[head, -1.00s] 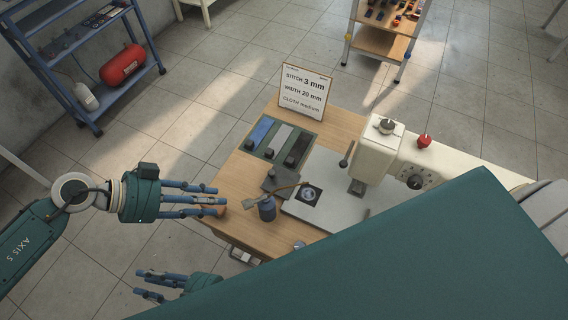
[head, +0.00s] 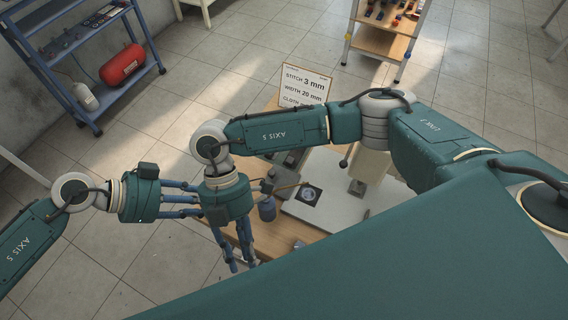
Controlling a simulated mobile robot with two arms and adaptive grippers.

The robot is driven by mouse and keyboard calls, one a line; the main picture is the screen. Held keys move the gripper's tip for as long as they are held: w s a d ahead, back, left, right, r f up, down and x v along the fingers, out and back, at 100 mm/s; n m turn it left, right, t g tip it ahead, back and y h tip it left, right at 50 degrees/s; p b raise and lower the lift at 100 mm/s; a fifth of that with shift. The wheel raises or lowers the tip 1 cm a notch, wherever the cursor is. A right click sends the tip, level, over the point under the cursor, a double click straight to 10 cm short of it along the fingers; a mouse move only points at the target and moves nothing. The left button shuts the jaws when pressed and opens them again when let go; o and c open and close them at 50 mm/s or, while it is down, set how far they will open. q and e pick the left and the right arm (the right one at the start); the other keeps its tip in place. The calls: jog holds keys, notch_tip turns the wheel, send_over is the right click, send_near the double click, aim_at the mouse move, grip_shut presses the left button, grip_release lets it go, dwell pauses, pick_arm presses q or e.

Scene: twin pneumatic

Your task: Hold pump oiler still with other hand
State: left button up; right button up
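My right gripper (head: 241,266) points downward to the left of the oiler, near the table's left edge. Its fingers are apart and hold nothing visible. My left gripper (head: 190,199) comes in from the left with its fingers stretched towards the oiler and spaced apart. Its fingertips are hidden behind my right gripper's body. No contact with the oiler shows.
The sewing machine (head: 367,170) is largely covered by my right arm. A sign card (head: 305,86) stands at the table's back. A blue shelf cart (head: 75,70) with a red tank (head: 122,65) is at upper left. Open tiled floor lies left of the table.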

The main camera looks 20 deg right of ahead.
jog(key=w+d+r+m+t+h, duration=0.2)
jog(key=w+d+m+t+h, duration=0.1)
jog(key=w+d, duration=0.45)
jog(key=w+d+r+m+t+h, duration=0.2)
jog(key=w+d+m+h, duration=0.1)
jog(key=w+d, duration=0.5)
jog(key=x, duration=1)
jog(key=shift+s+d, duration=0.1)
jog(key=shift+d, duration=0.4)
grip_shut()
pick_arm(q)
grip_shut()
dwell(0.5)
